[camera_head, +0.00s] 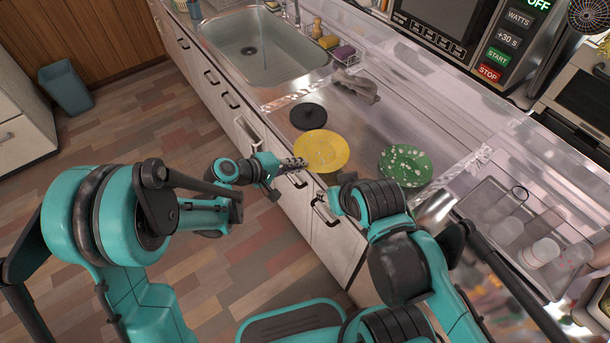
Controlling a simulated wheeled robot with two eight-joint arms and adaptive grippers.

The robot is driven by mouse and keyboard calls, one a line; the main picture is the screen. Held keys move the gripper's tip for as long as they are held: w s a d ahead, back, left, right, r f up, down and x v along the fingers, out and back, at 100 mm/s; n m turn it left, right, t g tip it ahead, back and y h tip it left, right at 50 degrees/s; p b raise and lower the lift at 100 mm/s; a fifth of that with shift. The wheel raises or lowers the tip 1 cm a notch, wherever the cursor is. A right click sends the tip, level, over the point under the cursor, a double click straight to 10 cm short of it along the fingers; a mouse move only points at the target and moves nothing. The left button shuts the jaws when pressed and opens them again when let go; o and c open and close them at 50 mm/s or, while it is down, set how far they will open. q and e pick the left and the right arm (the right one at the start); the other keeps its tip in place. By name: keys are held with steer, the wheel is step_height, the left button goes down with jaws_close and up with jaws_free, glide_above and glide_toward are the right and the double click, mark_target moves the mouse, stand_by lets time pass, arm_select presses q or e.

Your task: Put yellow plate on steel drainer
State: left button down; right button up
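The yellow plate (328,149) lies flat on the steel counter near its front edge. My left gripper (290,179) is at the counter's front edge, just left of the plate. Its fingers are spread, with one by the plate's near-left rim and the other lower, in front of the drawers. I see nothing held, and cannot tell whether the upper finger touches the rim. My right gripper (331,192) is by the counter edge below the plate, partly hidden by my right arm; its finger state is unclear. A steel rack-like tray (474,204), possibly the drainer, is at the right.
A green spotted plate (405,165) lies right of the yellow plate, and a black round dish (308,116) lies behind it. A grey cloth (357,86) is farther back. Several glasses (542,251) stand on the tray. The sink (262,47) is at upper left.

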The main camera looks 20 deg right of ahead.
arm_select(q)
steer(key=shift+x, duration=0.95)
step_height(320, 180, down, 4)
steer(key=shift+s+d+b, duration=0.1)
steer(key=shift+b, duration=1.1)
steer(key=shift+f, duration=0.1)
steer(key=c, duration=1.7)
jaws_free()
